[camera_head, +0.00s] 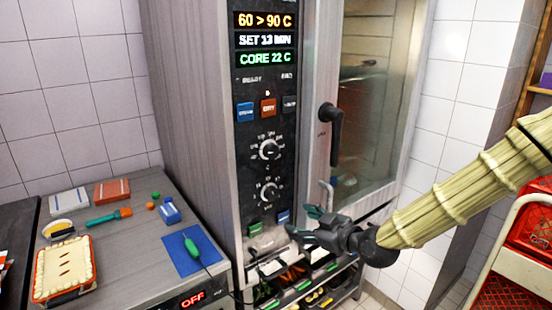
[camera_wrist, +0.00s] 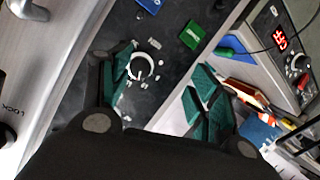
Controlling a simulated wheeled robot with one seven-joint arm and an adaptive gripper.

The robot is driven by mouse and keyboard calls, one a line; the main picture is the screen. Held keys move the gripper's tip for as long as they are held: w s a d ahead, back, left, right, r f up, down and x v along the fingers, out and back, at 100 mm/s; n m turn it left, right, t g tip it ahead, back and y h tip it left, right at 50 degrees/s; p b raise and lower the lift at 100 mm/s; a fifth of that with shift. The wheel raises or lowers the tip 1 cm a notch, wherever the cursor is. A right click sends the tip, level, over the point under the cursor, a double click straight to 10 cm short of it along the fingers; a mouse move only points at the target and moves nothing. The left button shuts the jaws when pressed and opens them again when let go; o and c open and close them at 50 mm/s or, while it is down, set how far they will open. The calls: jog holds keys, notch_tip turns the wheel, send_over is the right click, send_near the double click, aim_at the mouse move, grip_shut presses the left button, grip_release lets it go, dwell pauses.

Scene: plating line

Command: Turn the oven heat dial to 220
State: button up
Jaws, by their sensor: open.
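The oven's dark control panel (camera_head: 254,120) carries two round dials, an upper dial (camera_head: 269,150) and a lower dial (camera_head: 268,192). Their printed numbers are too small to read, so I cannot tell which dial sets the heat or its setting. The display (camera_head: 265,38) reads 60 > 90 C, SET 13 MIN and CORE 22 C. My gripper (camera_head: 302,221) is open and empty, low in front of the oven, right of and below the lower dial. In the wrist view, one dial (camera_wrist: 143,67), apparently the lower one, shows between the spread fingers, nearer the left finger. No contact is visible.
The oven door (camera_head: 375,110) with its black handle (camera_head: 333,125) is right of the panel. Blue and green buttons (camera_head: 254,229) lie below the dials. A rack of trays (camera_head: 310,285) stands underneath. At left, a counter (camera_head: 140,255) holds a pie, a brush and a blue mat.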

aim_at(275, 152)
notch_tip(275, 152, up, 16)
jog(key=w+n+t+y, duration=0.2)
jog(key=n, duration=0.2)
jog(key=shift+p+x, duration=1.65)
jog(key=shift+x, duration=3.85)
jog(key=shift+s+a, duration=0.1)
jog(key=c, duration=1)
